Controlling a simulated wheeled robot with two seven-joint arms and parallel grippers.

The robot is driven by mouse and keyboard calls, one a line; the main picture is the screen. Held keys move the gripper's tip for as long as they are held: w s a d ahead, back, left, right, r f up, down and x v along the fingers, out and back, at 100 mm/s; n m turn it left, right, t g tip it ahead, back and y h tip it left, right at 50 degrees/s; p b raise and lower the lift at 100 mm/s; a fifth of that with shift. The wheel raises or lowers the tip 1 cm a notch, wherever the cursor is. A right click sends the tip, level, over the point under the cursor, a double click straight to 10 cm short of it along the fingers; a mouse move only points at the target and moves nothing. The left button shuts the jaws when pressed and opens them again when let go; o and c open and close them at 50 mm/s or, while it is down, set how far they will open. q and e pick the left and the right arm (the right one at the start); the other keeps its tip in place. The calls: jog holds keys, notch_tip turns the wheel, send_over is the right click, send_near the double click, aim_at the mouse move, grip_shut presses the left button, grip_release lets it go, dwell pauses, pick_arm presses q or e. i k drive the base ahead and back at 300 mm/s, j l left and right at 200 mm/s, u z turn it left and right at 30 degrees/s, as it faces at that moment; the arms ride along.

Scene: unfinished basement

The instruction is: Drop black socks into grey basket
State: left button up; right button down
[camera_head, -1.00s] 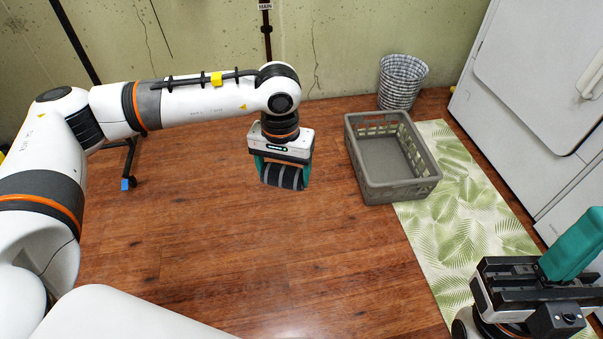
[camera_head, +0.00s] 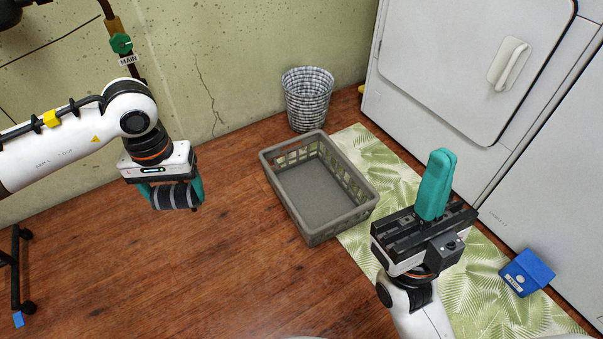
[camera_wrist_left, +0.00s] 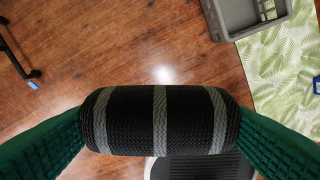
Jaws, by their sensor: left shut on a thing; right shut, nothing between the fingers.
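The black socks (camera_head: 173,196), a roll with grey stripes, are held between the green fingers of my left gripper (camera_head: 172,194). In the left wrist view the rolled socks (camera_wrist_left: 160,120) span the gap between both fingers. The grey basket (camera_head: 316,230) stands on the floor in the middle of the head view, to the right of my left gripper, and its visible inside is empty. The basket's corner (camera_wrist_left: 222,22) also shows at the top right of the left wrist view. My right gripper (camera_head: 436,185) is shut and empty, in front of and right of the basket, pointing up.
A checkered round bin (camera_head: 307,98) stands behind the basket by the wall. A leaf-patterned mat (camera_head: 375,160) lies right of the basket, before white appliances (camera_head: 450,60). A blue box (camera_head: 526,272) is at the lower right.

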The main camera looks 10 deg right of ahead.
aim_at(310, 197)
jog(key=i+l, duration=0.2)
jog(key=l, duration=0.15)
jog(key=i+l+u, duration=0.15)
jog(key=l, duration=0.25)
jog(key=i+l, duration=0.25)
jog(key=i+l+u, duration=0.15)
jog(key=l, duration=0.35)
jog(key=i+l, duration=0.25)
jog(key=l, duration=0.15)
